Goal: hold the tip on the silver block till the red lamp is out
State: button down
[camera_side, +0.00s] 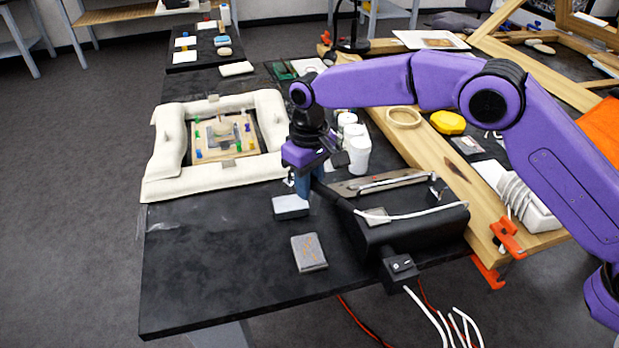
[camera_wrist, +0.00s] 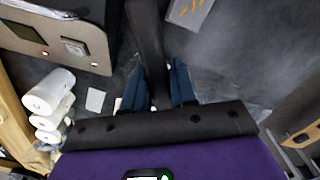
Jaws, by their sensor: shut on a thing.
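My gripper (camera_side: 304,190) is shut on a long black tool (camera_side: 335,198), above the dark table. In the wrist view the tool (camera_wrist: 146,40) runs between the blue fingers and out past the top edge; I cannot make out its tip in either view. In the wrist view the silver block (camera_wrist: 74,47) sits on the pale panel, apart from the fingers. A small red lamp (camera_wrist: 45,53) shows lit on that panel, beside the block.
The black box (camera_side: 430,230) carries a white cable. White bottles (camera_side: 358,152) stand behind my gripper. A pale-topped block (camera_side: 290,206) lies below it, and a grey pad with orange marks (camera_side: 309,252) lies nearer. A cushioned frame (camera_side: 165,172) is left. The front-left table is clear.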

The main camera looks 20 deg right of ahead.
jog(key=shift+f, duration=2.75)
jog(key=shift+f, duration=0.25)
dwell(4.7)
